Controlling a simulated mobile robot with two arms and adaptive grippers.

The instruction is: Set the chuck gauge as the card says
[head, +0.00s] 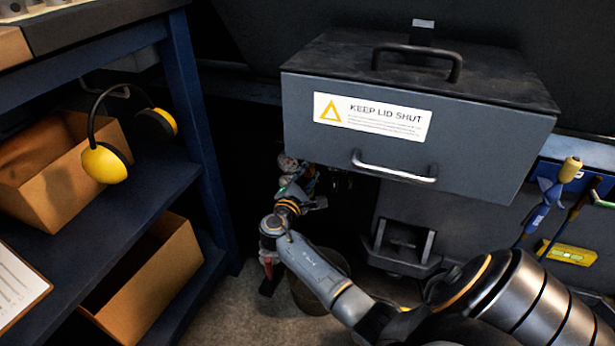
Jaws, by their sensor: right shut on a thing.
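My right arm comes in from the lower right and bends up under the front of the grey lidded box. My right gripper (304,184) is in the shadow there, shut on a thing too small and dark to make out. A small round, pale thing (288,163) shows just above the gripper, beside the box's lower left edge; it may be the chuck gauge, but no reading can be made out. A clipboard with a white sheet (16,284) lies at the left edge; its text is too small to read, and I cannot tell if it is the card. My left gripper is not in view.
The grey box (480,150) with a "KEEP LID SHUT" label (372,117) overhangs the gripper. A blue shelf (150,195) at left holds cardboard boxes (150,290) and yellow ear defenders (105,163). A bin (312,292) stands below my arm. Tools (548,195) hang at right.

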